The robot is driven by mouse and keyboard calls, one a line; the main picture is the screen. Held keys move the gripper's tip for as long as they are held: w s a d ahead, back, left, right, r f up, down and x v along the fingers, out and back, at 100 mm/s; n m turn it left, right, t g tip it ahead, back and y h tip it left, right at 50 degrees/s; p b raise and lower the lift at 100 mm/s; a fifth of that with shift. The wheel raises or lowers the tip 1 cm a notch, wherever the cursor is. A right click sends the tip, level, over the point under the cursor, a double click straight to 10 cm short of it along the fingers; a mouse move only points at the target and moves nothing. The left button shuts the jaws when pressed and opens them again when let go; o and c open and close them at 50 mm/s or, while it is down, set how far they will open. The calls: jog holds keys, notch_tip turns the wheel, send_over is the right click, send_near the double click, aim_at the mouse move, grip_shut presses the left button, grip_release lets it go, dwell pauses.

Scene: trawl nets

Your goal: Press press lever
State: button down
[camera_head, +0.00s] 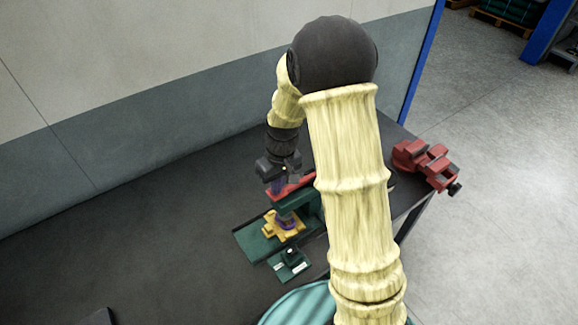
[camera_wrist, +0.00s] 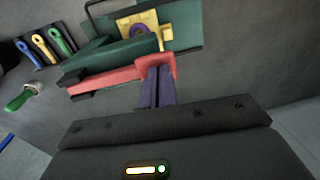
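The press has a dark green body (camera_head: 309,205) on a green base and a red lever (camera_head: 296,187) along its top. In the wrist view the red lever (camera_wrist: 110,82) runs from left to a squared, hooked end at the right. My gripper (camera_head: 277,189) is over that end, its purple fingers pointing down. In the wrist view its fingers (camera_wrist: 156,75) lie side by side with only a thin line between them, and their tips are at the lever's hooked end. Whether they touch it I cannot tell. A yellow fixture (camera_head: 270,226) with a purple ring sits below the press head.
A small dark green block (camera_head: 290,266) with a label stands in front of the press. A red vise (camera_head: 425,163) is at the bench's right edge. Coloured wrenches (camera_wrist: 45,45) and a green-handled tool (camera_wrist: 20,99) lie nearby. The bench left of the press is clear.

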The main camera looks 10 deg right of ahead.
jog(key=shift+s+f, duration=0.25)
jog(key=shift+s, duration=0.05)
jog(key=r+p, duration=0.3)
jog(key=r, duration=0.1)
jog(key=shift+w+r+p, duration=0.2)
jog(key=shift+r+p, duration=0.15)
jog(key=shift+w+r+b, duration=0.15)
jog(key=shift+r+b, duration=0.05)
jog(key=shift+b, duration=0.2)
notch_tip(320, 180, up, 9)
jog(key=b, duration=0.2)
jog(key=shift+d+r, duration=0.2)
jog(key=shift+f, duration=0.1)
jog(key=s+d+f+m+t+b, duration=0.1)
jog(key=s+d+f+m, duration=0.1)
jog(key=s, duration=0.4)
jog(key=s+d+f+m+t+h+b, duration=0.1)
jog(key=s+d+f+m+t+b, duration=0.1)
jog(key=s+f, duration=0.3)
jog(key=shift+s+d+f, duration=0.2)
jog(key=shift+s+d, duration=0.25)
jog(key=shift+s, duration=0.75)
